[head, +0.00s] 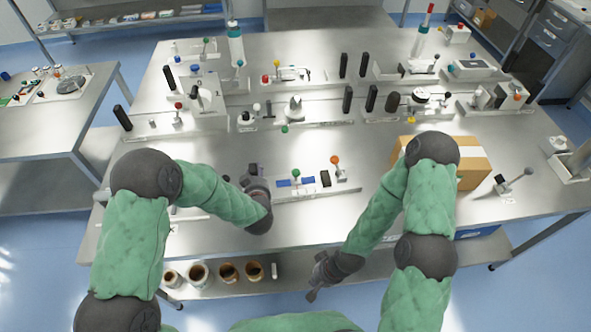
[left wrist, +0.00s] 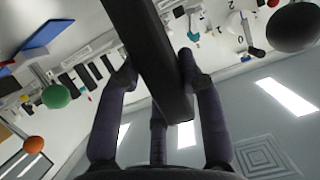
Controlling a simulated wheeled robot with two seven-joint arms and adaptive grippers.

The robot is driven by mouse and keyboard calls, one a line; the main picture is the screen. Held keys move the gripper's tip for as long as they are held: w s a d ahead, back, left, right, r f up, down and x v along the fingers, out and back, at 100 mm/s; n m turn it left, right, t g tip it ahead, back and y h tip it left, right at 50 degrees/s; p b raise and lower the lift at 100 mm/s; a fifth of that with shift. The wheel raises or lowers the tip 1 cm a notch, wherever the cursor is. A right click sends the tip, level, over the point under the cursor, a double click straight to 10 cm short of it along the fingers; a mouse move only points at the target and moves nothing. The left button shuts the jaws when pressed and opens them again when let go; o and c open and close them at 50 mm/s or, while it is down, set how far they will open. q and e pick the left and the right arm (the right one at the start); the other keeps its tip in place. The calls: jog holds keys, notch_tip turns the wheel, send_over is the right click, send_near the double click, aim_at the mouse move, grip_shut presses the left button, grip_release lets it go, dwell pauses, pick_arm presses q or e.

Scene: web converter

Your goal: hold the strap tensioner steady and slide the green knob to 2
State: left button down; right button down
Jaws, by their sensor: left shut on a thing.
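The strap tensioner (head: 310,187) is a pale low panel with blue pieces, near the front middle of the table in the head view. Its green knob (head: 296,173) stands on a stem at mid-panel; it also shows in the left wrist view (left wrist: 56,96). An orange knob (head: 335,160) stands at the panel's right end. My left gripper (head: 254,179) is at the panel's left end, its fingers closed around a black upright bar (left wrist: 150,50). My right gripper (head: 316,288) hangs low at the table's front edge, away from the panel; its finger opening is unclear. The scale numbers are unreadable.
A cardboard box (head: 472,160) stands right of the panel, beyond my right arm. Rows of other knobbed devices (head: 294,108) fill the table behind. Several cups (head: 227,271) sit on a lower shelf below the front edge. Bare tabletop lies around the panel.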

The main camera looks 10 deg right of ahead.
pick_arm(q)
jog(key=shift+w+r, duration=0.1)
jog(key=shift+r, duration=0.05)
jog(key=shift+f+b, duration=0.35)
jog(key=shift+f, duration=0.05)
